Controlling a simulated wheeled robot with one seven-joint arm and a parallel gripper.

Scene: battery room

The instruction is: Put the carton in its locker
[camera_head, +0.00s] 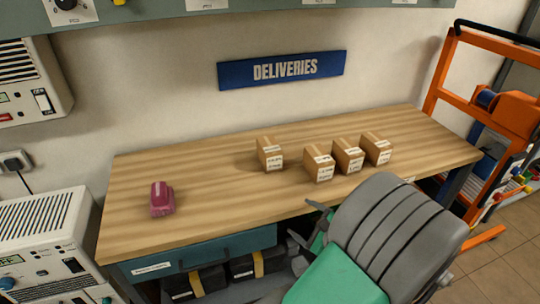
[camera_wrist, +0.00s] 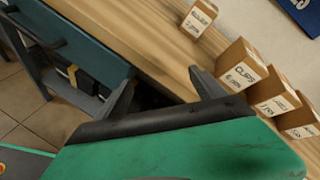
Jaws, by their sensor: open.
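Several small brown cartons with white labels stand on the wooden bench (camera_head: 215,185). One carton (camera_head: 269,154) stands apart to the left; it also shows at the top of the wrist view (camera_wrist: 198,18). The front carton of the right-hand group (camera_head: 318,164) shows in the wrist view (camera_wrist: 240,65) with a label reading "CLIPS" and a size in mm. Two more cartons (camera_head: 347,155) (camera_head: 377,149) stand beside it. My gripper (camera_head: 304,222) is open and empty near the bench's front edge; its two fingers also show in the wrist view (camera_wrist: 162,75). No locker shows.
A pink-red object (camera_head: 161,198) sits on the bench's left part. A blue "DELIVERIES" sign (camera_head: 282,70) hangs on the wall behind. An orange frame (camera_head: 440,75) stands at the right, grey equipment (camera_head: 45,245) at the left. The bench's middle left is clear.

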